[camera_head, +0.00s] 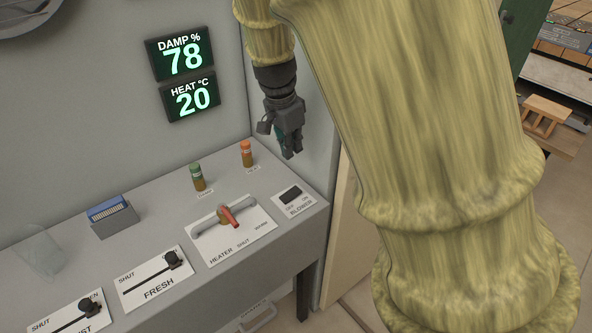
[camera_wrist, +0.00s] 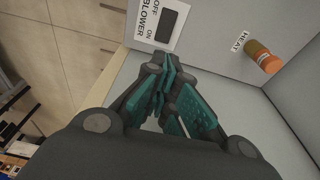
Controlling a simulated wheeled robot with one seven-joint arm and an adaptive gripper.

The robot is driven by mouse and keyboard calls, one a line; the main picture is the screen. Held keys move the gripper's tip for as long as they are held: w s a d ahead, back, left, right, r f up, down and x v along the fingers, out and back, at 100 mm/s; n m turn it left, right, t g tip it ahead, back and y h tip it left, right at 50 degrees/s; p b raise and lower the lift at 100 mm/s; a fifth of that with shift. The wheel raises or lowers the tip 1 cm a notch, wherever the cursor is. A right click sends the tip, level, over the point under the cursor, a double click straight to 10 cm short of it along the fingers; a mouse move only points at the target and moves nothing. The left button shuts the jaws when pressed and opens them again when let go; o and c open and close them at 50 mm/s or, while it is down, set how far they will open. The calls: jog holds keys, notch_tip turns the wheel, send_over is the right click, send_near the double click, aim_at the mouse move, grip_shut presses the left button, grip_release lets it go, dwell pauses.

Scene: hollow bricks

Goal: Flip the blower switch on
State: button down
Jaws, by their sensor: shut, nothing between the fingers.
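The blower switch (camera_head: 290,194) is a black rocker on a white plate lettered BLOWER, at the right end of the grey console top (camera_head: 150,226). In the wrist view the teal-padded fingers (camera_wrist: 163,65) are together and empty.
An orange-capped vial (camera_head: 246,154) and a green-capped vial (camera_head: 198,178) stand left of my gripper. The heater lever (camera_head: 226,214) is left of the switch. Sliders lie further left, near a blue-topped box (camera_head: 112,212). Wall displays (camera_head: 181,54) read damp 78 and heat 20.

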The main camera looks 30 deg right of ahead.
aim_at(298, 189)
jog(key=shift+d+f+p, duration=0.4)
jog(key=shift+f+p, duration=0.15)
jog(key=shift+f, duration=1.7)
jog(key=shift+d+f+p, duration=0.4)
jog(key=shift+f+p, duration=0.15)
jog(key=shift+f, duration=1.75)
jog(key=shift+d+f+p, duration=0.4)
jog(key=shift+f+p, duration=0.15)
jog(key=shift+f, duration=1.7)
jog(key=shift+w+a, duration=0.1)
